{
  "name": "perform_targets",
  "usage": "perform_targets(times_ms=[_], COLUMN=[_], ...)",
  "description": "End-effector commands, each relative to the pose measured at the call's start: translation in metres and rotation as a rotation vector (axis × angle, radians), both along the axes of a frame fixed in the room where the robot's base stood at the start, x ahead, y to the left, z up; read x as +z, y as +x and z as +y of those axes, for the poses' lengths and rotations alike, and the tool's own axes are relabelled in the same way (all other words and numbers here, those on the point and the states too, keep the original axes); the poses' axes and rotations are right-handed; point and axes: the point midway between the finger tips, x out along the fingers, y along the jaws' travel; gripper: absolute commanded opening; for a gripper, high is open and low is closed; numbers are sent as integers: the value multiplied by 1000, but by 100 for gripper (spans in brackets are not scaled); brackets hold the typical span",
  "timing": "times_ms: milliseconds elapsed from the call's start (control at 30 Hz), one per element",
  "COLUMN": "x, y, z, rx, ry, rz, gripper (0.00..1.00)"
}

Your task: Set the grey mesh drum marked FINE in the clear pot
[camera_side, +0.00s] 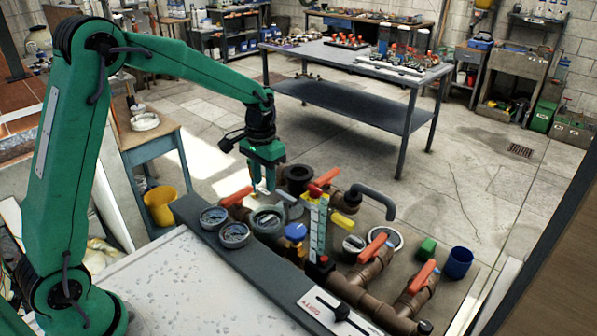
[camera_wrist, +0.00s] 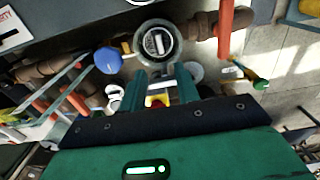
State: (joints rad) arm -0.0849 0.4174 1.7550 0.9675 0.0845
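My gripper (camera_side: 263,188) points down in the side view, its two green fingers apart with nothing seen held between them. Just below it stands a round rimmed vessel (camera_side: 267,218), which looks like the clear pot. In the wrist view this pot (camera_wrist: 179,43) sits just beyond my spread fingertips (camera_wrist: 156,76). A dark grey round piece with a pale bar across its top (camera_wrist: 158,43) lies inside the pot's rim. It may be the mesh drum; no FINE marking is readable. Another grey drum-like piece with a pale top (camera_side: 353,244) stands farther right in the side view.
Two gauges (camera_side: 234,235) sit left of the pot, and a blue knob (camera_side: 296,231) to its right. A tall striped post (camera_side: 318,228), brown pipes with orange handles (camera_side: 370,270) and a blue cup (camera_side: 458,263) crowd the right. A yellow bucket (camera_side: 160,205) stands behind left.

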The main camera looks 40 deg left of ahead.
Motion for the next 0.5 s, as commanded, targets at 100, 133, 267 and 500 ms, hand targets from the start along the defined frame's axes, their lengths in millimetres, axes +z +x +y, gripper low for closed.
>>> perform_targets(times_ms=[100, 133, 267, 500], x=[9, 10, 13, 13], y=[0, 0, 0, 0], z=[0, 0, 0, 0], rx=[0, 0, 0, 0], ry=[0, 0, 0, 0], rz=[0, 0, 0, 1], gripper=[32, 32, 32, 32])
